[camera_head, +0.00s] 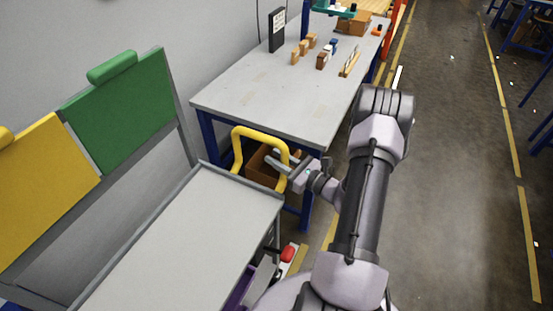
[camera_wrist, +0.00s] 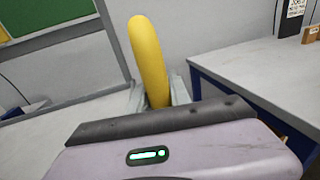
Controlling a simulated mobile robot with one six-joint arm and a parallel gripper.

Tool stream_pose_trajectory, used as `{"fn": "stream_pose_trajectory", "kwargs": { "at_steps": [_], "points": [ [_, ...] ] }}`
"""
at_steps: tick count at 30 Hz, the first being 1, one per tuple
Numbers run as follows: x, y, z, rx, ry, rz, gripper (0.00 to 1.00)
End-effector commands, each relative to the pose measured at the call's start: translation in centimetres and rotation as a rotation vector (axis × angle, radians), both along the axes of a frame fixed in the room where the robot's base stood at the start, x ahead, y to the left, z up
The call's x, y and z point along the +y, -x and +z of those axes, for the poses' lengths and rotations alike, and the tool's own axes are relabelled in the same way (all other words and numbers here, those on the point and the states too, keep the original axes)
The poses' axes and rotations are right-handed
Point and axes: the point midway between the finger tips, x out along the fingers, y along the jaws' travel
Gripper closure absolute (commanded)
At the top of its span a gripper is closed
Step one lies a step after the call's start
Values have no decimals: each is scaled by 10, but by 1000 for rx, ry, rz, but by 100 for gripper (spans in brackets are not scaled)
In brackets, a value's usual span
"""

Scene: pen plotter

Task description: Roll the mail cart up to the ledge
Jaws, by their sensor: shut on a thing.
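The mail cart (camera_head: 190,239) is a grey flat-topped cart at the lower left in the head view, with a yellow loop handle (camera_head: 236,150) at its far end. My gripper (camera_head: 285,171) is at the right upright of that handle, shut on it. In the wrist view the yellow handle (camera_wrist: 149,62) stands upright between the two grey fingers (camera_wrist: 158,93). I cannot tell which surface is the ledge; a grey-topped workbench (camera_head: 240,95) stands just beyond the handle.
Green (camera_head: 120,96) and yellow (camera_head: 45,190) panels rise along the left side. Small wooden blocks (camera_head: 303,48) and a dark sign (camera_head: 277,31) stand on the bench. A brown box (camera_head: 258,163) is under it. Open floor (camera_head: 460,180) lies to the right.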

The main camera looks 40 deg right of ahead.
Motion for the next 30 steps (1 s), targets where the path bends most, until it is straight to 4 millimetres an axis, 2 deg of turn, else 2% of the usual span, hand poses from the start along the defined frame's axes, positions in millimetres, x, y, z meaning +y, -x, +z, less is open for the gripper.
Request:
{"fn": "stream_pose_trajectory", "kwargs": {
  "at_steps": [3,4,6,7,15,19,23,30],
  "points": [
    [5,1,-4,8,-6,11,100],
    [5,1,-4,8,-6,10,71],
    [4,1,-3,7,-5,9,57],
    [4,1,-3,7,-5,9,55],
    [2,1,-2,5,-3,5,55],
    [-1,11,-1,5,-3,2,55],
    [-7,39,0,4,-4,-1,55],
    [-21,106,1,5,-4,-2,55]
  ]
}}
